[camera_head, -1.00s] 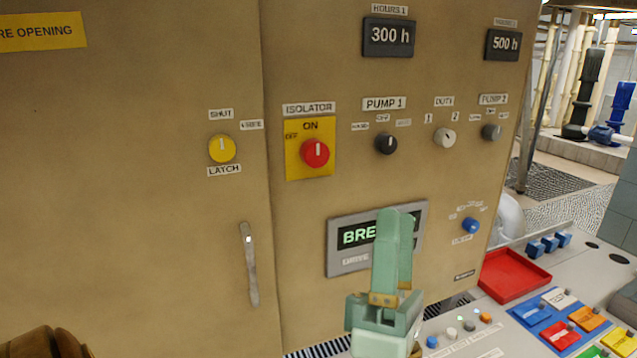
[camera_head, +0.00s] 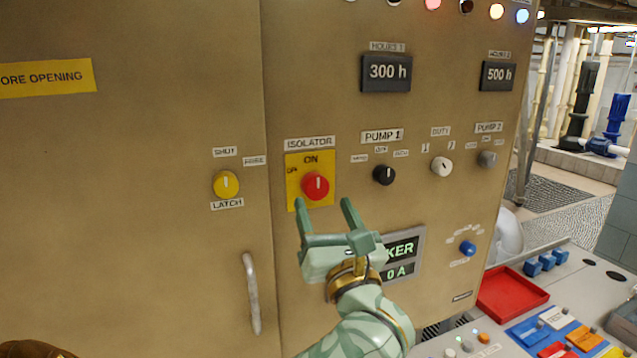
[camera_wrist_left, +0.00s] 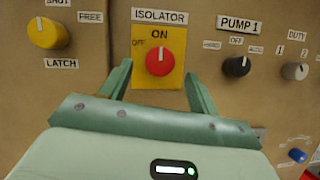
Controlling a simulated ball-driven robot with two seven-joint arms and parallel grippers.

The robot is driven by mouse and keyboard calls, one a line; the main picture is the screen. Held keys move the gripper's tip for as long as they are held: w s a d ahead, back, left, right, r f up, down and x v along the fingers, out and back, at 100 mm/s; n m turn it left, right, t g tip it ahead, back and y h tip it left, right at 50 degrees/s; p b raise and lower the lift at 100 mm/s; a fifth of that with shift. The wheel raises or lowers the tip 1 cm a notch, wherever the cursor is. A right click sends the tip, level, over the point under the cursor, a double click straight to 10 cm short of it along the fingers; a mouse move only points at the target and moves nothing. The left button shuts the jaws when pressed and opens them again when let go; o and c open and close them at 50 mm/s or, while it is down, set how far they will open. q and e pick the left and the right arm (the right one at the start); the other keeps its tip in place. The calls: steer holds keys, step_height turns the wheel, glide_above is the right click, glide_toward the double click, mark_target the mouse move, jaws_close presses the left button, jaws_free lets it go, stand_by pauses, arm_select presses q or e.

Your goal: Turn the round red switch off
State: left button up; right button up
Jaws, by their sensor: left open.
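The round red switch (camera_head: 315,186) sits on a yellow plate (camera_head: 296,160) labelled ISOLATOR on the tan cabinet. Its white mark points up to ON, with OFF at the upper left. My left gripper (camera_head: 323,204) is open and empty, just below and in front of the switch, its two fingers pointing at the panel. In the left wrist view the red switch (camera_wrist_left: 160,62) shows between the two spread fingers (camera_wrist_left: 158,84), with no visible contact. My right gripper is not in view.
A yellow latch knob (camera_head: 226,184) and a door handle (camera_head: 251,293) are to the left. A black PUMP 1 knob (camera_head: 384,175) is to the right. A breaker display (camera_head: 402,258) is partly hidden behind my gripper. A red tray (camera_head: 512,294) lies lower right.

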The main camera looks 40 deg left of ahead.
mark_target(319, 191)
arm_select(q)
steer(key=x, duration=0.4)
steer(key=shift+w+a+r+p, duration=0.1)
steer(key=shift+a+p, duration=0.05)
steer(key=shift+p, duration=0.25)
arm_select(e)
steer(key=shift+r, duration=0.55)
